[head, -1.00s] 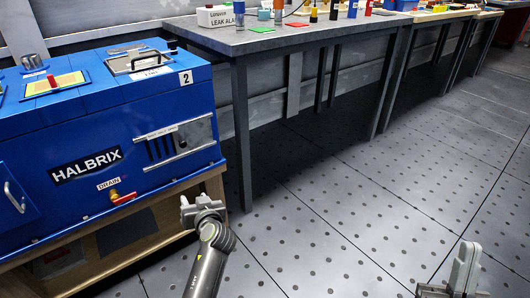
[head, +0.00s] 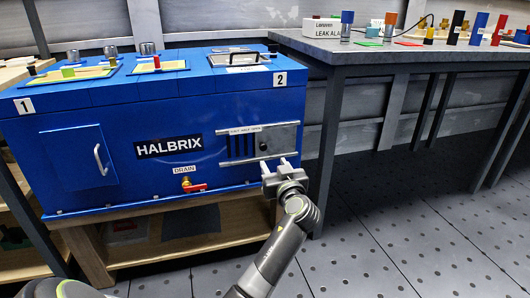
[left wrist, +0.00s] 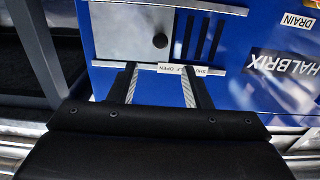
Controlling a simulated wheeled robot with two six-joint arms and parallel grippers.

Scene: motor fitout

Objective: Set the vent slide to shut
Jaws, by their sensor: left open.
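The vent slide (head: 277,139) is a grey metal plate between two rails on the front of the blue HALBRIX cabinet (head: 150,175). It sits at the right of its track, with a dark round knob (head: 263,146) on it. Dark vent slots (head: 240,147) show uncovered to its left. A printed label strip (head: 250,129) runs along the top rail. My left gripper (head: 278,165) is open and empty, just in front of and below the slide. In the left wrist view its fingers (left wrist: 158,80) point toward the plate (left wrist: 130,30) and the knob (left wrist: 160,40), apart from the knob. My right gripper is out of view.
A red-handled drain valve (head: 194,187) is low on the cabinet, left of my gripper. A door with a handle (head: 100,160) is further left. A grey table (head: 400,52) with several items stands at the right. The floor in front is clear.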

